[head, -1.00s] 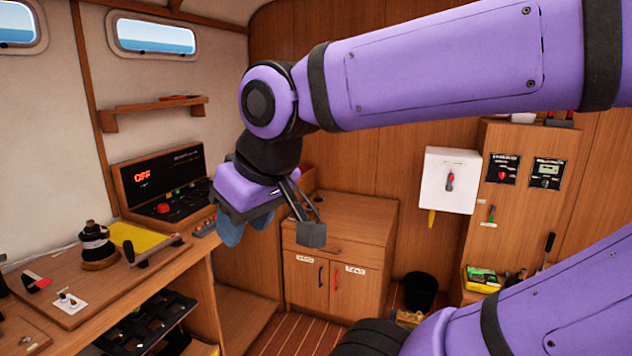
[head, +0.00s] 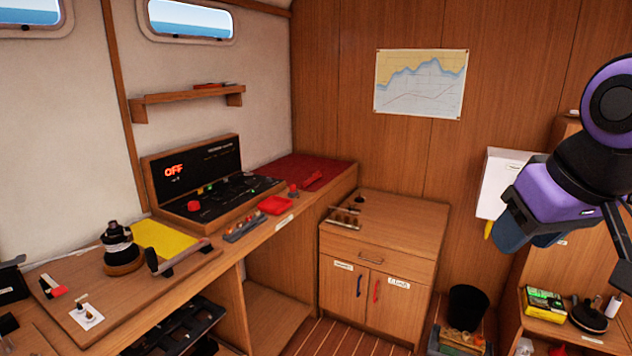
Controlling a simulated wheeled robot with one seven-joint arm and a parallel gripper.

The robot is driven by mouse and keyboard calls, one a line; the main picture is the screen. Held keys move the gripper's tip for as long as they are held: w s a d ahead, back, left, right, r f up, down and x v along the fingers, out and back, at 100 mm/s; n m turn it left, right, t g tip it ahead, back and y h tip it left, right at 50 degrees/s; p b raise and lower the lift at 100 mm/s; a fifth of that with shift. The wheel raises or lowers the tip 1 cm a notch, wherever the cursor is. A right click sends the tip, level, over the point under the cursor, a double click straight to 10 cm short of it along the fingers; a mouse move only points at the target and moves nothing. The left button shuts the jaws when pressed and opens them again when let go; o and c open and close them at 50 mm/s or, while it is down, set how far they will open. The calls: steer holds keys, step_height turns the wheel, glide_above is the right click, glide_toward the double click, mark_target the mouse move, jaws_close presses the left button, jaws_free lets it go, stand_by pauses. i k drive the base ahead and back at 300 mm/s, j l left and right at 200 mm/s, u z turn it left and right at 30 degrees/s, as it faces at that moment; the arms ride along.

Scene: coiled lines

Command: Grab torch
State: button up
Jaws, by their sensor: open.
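I cannot clearly make out a torch. A small red item (head: 312,179) lies on the red mat (head: 283,170) at the back of the left bench; it is too small to identify. A dark-ended, pale bar-shaped item (head: 180,257) lies on the front of the bench, and I cannot tell what it is. My gripper (head: 622,240) is at the right edge, in front of the white wall box and far from the bench. Its jaws are open, with nothing seen between them; the fingertips are partly cut off by the frame.
The left bench holds a black instrument panel (head: 205,185), a yellow sheet (head: 165,237) and a black winch-like drum (head: 120,247). A low wooden cabinet (head: 410,225) stands in the back corner. A black bin (head: 467,308) and a right counter bound the small open floor (head: 335,338).

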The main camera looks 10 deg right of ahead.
mark_target(315, 176)
steer(key=i+l+u, duration=0.15)
steer(key=i, duration=0.4)
steer(key=i+l+u, duration=0.1)
steer(key=i+l, duration=0.15)
steer(key=i, duration=0.35)
steer(key=i+l+u, duration=0.15)
steer(key=i, duration=0.4)
steer(key=i+l+u, duration=0.1)
steer(key=i+l, duration=0.3)
steer(key=i+l+u, duration=0.15)
steer(key=i+l, duration=0.25)
steer(key=i, duration=0.25)
